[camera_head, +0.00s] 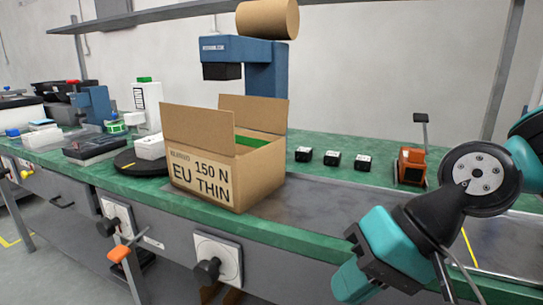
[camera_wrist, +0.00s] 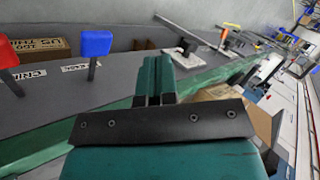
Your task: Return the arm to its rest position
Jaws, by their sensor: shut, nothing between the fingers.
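My arm (camera_head: 460,205) reaches in from the right side of the head view and is bent. Its teal and black gripper (camera_head: 362,252) hangs in front of the bench's right part, near the green front edge. In the wrist view the teal fingers of my gripper (camera_wrist: 157,78) are together, with nothing between them. The gripper touches no object that I can see.
An open cardboard box (camera_head: 215,180) stands on the green bench, with several small black blocks (camera_head: 332,158) and an orange device (camera_head: 411,166) to its right. Red (camera_wrist: 8,52) and blue (camera_wrist: 96,43) upright pieces show in the wrist view. Grey bench top (camera_head: 325,205) is clear.

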